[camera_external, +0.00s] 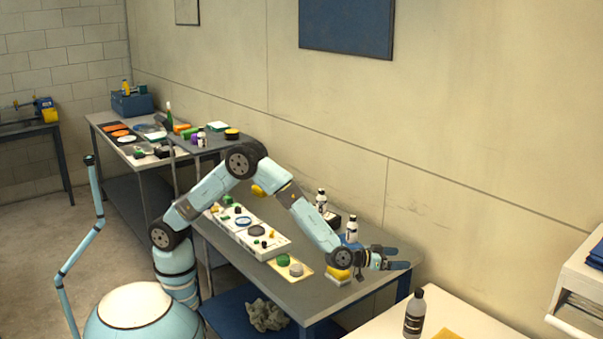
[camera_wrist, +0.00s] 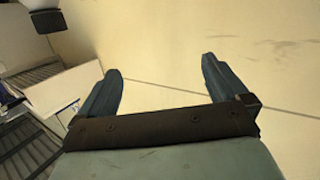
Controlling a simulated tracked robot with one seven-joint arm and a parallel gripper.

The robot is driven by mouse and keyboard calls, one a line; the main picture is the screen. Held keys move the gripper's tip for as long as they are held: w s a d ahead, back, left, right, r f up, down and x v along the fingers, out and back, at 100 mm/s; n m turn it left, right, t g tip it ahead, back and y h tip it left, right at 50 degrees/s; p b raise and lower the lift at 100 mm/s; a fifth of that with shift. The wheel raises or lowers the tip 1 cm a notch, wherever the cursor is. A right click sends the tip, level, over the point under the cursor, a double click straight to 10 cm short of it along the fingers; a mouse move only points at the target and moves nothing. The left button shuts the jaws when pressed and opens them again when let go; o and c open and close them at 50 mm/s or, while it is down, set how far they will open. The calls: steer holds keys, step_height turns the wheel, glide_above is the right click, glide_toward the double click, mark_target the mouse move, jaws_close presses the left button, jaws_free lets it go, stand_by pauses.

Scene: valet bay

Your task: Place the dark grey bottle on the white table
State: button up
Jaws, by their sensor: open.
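The dark grey bottle (camera_external: 414,313) has a black cap and a dark label. It stands upright on the white table (camera_external: 378,329) at the bottom right of the external view. My gripper (camera_external: 398,258) is open and empty, above the right end of the grey workbench. It is up and to the left of the bottle in the picture, apart from it. In the wrist view my gripper (camera_wrist: 160,85) shows its two fingers spread with nothing between them, facing the wall. The bottle does not show in the wrist view.
A yellow cloth (camera_external: 446,334) lies on the white table to the right of the bottle. The grey workbench (camera_external: 335,285) holds white bottles, a yellow sponge and a white tray. A white cabinet (camera_external: 580,285) stands at the far right. The wall (camera_external: 480,150) is behind.

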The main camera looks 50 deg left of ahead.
steer(key=w+a+r+g, duration=0.1)
steer(key=w+a+r, duration=0.2)
steer(key=a+r, duration=0.4)
steer(key=w+a+r+g, duration=0.1)
steer(key=w+a+r, duration=0.1)
steer(key=a+r, duration=0.55)
steer(key=s+a+r+g+y, duration=0.1)
steer(key=s+a+r, duration=0.15)
steer(key=a, duration=0.85)
steer(key=s+a+r+g+y, duration=0.1)
steer(key=s+a+r, duration=0.15)
steer(key=a, duration=0.95)
steer(key=s+a+r+n+g+y, duration=0.1)
steer(key=s+a, duration=0.6)
steer(key=a, duration=0.3)
steer(key=s+a+n+g+y, duration=0.1)
steer(key=s+a, duration=0.5)
steer(key=a, duration=0.3)
steer(key=s+a+f+n+g+y, duration=0.1)
steer(key=s+a+f, duration=0.1)
steer(key=s+a, duration=0.4)
steer(key=s+a+f+n+g+y, duration=0.1)
steer(key=s+a+f+y, duration=0.1)
steer(key=s+a, duration=0.4)
steer(key=s, duration=0.5)
steer(key=shift+s+a+f+g+y, duration=0.15)
steer(key=shift+s+f+g+y, duration=0.15)
steer(key=shift+g, duration=0.1)
